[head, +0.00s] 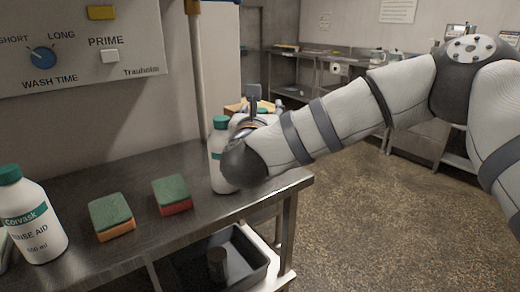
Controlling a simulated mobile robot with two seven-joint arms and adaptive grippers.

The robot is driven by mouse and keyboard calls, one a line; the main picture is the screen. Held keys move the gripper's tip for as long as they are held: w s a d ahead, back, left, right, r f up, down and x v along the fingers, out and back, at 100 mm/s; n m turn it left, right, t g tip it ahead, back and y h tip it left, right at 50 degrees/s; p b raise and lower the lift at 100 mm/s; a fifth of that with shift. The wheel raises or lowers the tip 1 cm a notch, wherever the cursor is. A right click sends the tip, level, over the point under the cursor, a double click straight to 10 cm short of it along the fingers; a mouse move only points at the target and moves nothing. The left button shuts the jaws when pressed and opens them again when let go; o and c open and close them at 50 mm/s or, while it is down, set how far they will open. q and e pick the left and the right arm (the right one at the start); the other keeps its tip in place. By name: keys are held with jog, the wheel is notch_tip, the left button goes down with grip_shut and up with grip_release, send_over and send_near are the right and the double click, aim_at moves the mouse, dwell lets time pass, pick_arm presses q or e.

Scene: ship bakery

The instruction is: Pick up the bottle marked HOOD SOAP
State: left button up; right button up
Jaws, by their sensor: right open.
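A white bottle with a green cap (218,158) stands upright near the right end of the steel counter. My right wrist covers its right side, and I cannot read its label. A second white bottle, marked Corvask RINSE AID (36,232), stands at the front left of the counter. No HOOD SOAP marking is readable on either bottle. My right gripper (254,97) is open, beside and behind the far bottle, and mostly hidden by my own wrist. I cannot tell whether it touches the bottle. My left gripper is not in view.
Two green-topped sponges, one orange (112,217) and one red (172,195), lie on the steel counter (130,178) between the bottles. A dark tray (262,262) is on the shelf below. A vertical pipe (198,80) rises behind the counter. Open floor lies right.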

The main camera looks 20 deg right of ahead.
grip_shut()
jog(key=shift+w+r, duration=0.1)
dwell(0.3)
